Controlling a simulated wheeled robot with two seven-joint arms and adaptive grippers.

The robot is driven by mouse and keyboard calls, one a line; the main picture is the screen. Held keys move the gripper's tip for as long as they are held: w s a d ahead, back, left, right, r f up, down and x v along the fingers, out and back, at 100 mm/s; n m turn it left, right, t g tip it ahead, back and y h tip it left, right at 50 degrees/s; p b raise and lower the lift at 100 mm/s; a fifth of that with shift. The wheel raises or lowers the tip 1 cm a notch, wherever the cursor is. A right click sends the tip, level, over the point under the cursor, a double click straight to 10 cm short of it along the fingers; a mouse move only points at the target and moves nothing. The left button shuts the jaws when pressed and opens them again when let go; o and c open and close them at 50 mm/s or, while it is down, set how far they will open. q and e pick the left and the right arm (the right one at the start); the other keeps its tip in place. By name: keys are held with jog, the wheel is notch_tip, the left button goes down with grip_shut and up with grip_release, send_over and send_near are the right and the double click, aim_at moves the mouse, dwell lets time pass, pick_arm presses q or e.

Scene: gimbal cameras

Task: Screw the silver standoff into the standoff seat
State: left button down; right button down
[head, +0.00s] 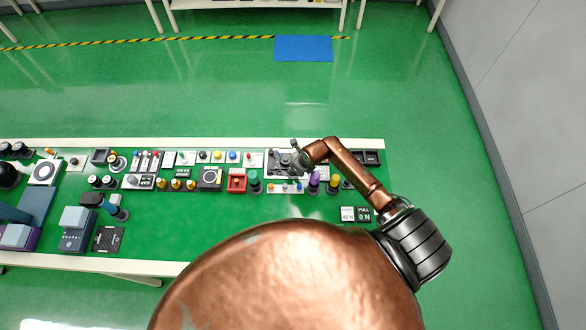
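My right arm comes in from the right, and its gripper (299,158) is over a grey and black fixture plate (276,157) at the back edge of the table. The gripper is small here, and I cannot tell whether its fingers are open or shut or hold anything. I cannot pick out the silver standoff or the standoff seat for sure; the gripper covers part of the plate. My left gripper is not in view.
The green table (160,225) is crowded with small parts along its back half. A red block (237,181), a green-topped post (255,182) and a purple post (314,183) stand near the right gripper. The front middle of the table is clear.

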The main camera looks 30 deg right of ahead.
jog(key=shift+s+f+m+p, duration=0.35)
jog(key=shift+s+m+p, duration=0.1)
jog(key=shift+m+p, duration=0.15)
jog(key=shift+f+h, duration=0.1)
jog(key=shift+h, duration=0.2)
jog(key=c, duration=1.9)
grip_release()
jog(key=shift+d, duration=0.1)
jog(key=shift+w, duration=0.1)
jog(key=shift+r, duration=0.3)
jog(key=v, duration=1.1)
jog(key=shift+d+r, duration=0.1)
jog(key=shift+r, duration=0.25)
